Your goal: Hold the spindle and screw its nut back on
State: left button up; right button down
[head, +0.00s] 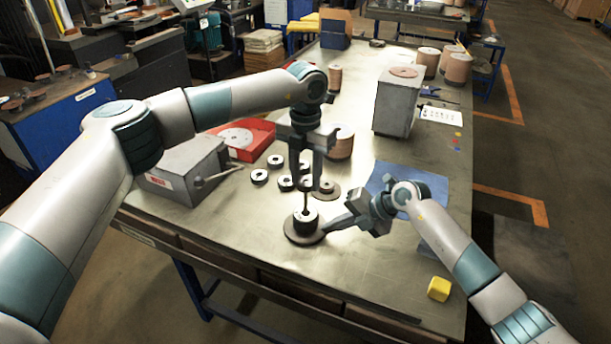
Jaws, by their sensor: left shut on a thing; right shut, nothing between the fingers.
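The spindle (306,204) is a thin dark upright post. My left gripper (311,186) reaches down from above and is shut on the spindle's upper part. My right gripper (328,231) is shut and empty, with its tip low beside the right side of the stack. I cannot tell whether it touches the stack. I cannot pick out the nut; several dark rings (259,176) lie loose on the table behind the stack.
A grey box with a lever (185,168) and a red tray (243,138) stand at the left. A blue sheet (385,180) lies under my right arm. A yellow block (439,289) sits near the front right corner. A grey block (397,103) stands farther back.

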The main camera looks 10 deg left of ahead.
pick_arm(q)
jog(key=m, duration=0.4)
jog(key=shift+f, duration=0.15)
jog(key=o, duration=0.8)
jog(key=shift+c, duration=0.2)
